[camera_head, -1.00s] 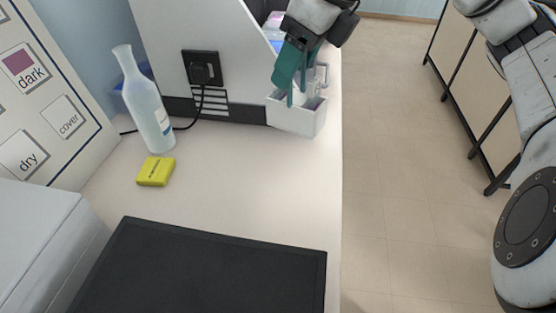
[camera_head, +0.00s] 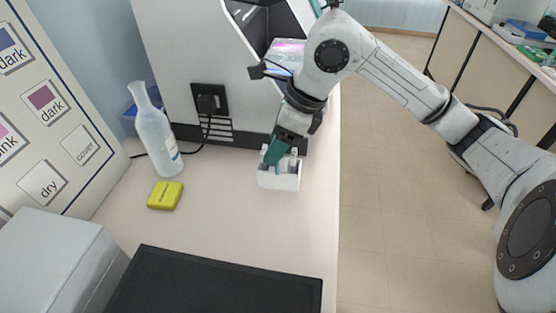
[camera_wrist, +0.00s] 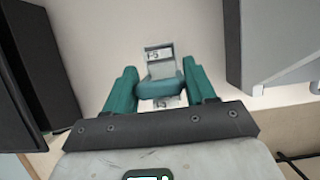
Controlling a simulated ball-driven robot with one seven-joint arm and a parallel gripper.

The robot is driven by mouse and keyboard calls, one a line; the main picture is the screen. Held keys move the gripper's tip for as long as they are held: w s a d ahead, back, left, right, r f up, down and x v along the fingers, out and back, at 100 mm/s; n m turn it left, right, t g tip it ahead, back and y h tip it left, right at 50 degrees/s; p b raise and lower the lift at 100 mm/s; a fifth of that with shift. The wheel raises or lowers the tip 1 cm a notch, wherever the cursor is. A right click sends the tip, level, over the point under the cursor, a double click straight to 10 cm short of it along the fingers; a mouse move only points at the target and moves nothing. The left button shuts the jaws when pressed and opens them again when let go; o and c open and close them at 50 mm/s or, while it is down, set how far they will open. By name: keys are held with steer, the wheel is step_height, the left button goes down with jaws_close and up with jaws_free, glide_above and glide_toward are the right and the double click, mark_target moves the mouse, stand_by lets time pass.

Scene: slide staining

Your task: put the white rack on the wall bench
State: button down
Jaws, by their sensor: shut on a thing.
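The white rack (camera_head: 279,181) is a small open-topped box with upright parts, seen in front of the grey-white machine on the pale bench (camera_head: 235,225). My gripper (camera_head: 277,156) has teal fingers and reaches down into the rack from above, shut on it. In the wrist view the rack (camera_wrist: 159,54) shows between the two teal fingers (camera_wrist: 160,76), with small dark marks on its pale labels. The rack looks upright and at or just above the bench top; I cannot tell whether it touches.
A yellow block (camera_head: 165,195) and a clear bottle (camera_head: 157,135) stand to the left. The machine (camera_head: 195,50) is behind, with a plug and cable. A black mat (camera_head: 215,283) lies in front. The bench's right edge is near the rack; bare bench lies between.

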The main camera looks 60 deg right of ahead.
steer(key=shift+f, duration=2.2)
steer(key=shift+f, duration=0.1)
steer(key=shift+c, duration=1.5)
jaws_free()
steer(key=v, duration=1.2)
steer(key=shift+b, duration=0.35)
steer(key=shift+w, duration=0.1)
